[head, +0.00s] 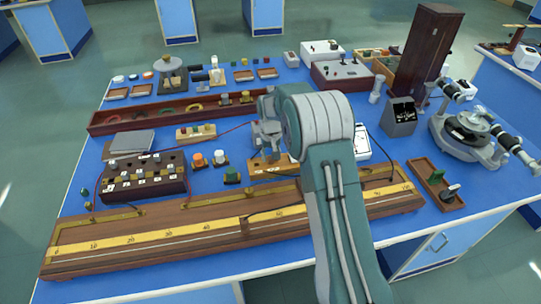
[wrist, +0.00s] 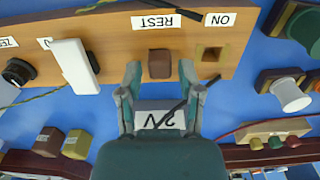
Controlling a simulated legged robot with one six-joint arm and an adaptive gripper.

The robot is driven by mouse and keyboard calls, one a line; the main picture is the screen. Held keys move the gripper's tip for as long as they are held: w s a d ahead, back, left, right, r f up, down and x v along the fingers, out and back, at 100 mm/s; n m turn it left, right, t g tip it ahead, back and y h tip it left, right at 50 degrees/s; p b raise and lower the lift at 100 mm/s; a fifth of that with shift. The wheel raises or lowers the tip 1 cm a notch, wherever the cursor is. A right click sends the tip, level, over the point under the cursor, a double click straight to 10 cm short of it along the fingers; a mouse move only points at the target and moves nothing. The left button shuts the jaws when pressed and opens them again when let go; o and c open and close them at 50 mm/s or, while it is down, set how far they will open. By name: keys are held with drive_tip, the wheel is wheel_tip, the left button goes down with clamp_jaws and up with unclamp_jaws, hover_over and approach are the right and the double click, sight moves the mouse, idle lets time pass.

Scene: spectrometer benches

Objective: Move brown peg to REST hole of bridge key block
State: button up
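The bridge key block (wrist: 115,30) is a light wooden bar with REST and ON labels, shown upside down in the wrist view. The brown peg (wrist: 160,63) stands at the hole place by the REST label; how deep it sits I cannot tell. The square hole (wrist: 210,53) by the ON label is empty. My gripper (wrist: 160,72) is open, with one finger on each side of the peg and a gap to both. In the head view my gripper (head: 270,152) hangs over the block (head: 262,172) and hides much of it, including the peg.
A white lever (wrist: 76,66) and black knob (wrist: 18,72) are on the same block. A white-topped terminal (wrist: 290,95) stands beside it. The long metre bridge (head: 190,235) lies in front, and a dark resistance box (head: 145,188) stands to the left.

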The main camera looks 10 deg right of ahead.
idle(0.3)
wheel_tip(320, 180, up, 12)
idle(0.5)
